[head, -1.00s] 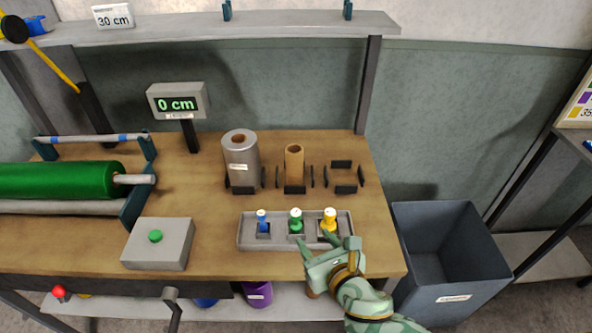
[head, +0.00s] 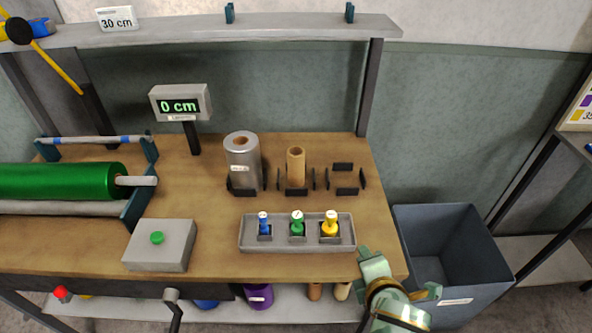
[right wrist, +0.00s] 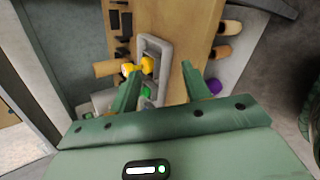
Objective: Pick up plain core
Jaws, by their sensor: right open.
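A bare tan cardboard core (head: 296,167) stands upright in a black-cornered holder on the bench. Two more cores lie on the low shelf under the bench, a brown one (head: 314,291) and a paler one (head: 342,291). In the right wrist view two cores lie at upper right, one tan (right wrist: 231,27) and one below it (right wrist: 221,53); which of these is the plain core I cannot tell. My right gripper (head: 402,275) is open and empty by the bench's front right corner; its fingers also show in the right wrist view (right wrist: 161,70). My left gripper is out of view.
A grey tray (head: 297,244) holds blue, green and yellow stamps. A silver roll (head: 242,163) stands beside the bench core. A purple roll (head: 258,296) lies on the low shelf. A dark bin (head: 450,245) stands right of the bench, close to my right gripper.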

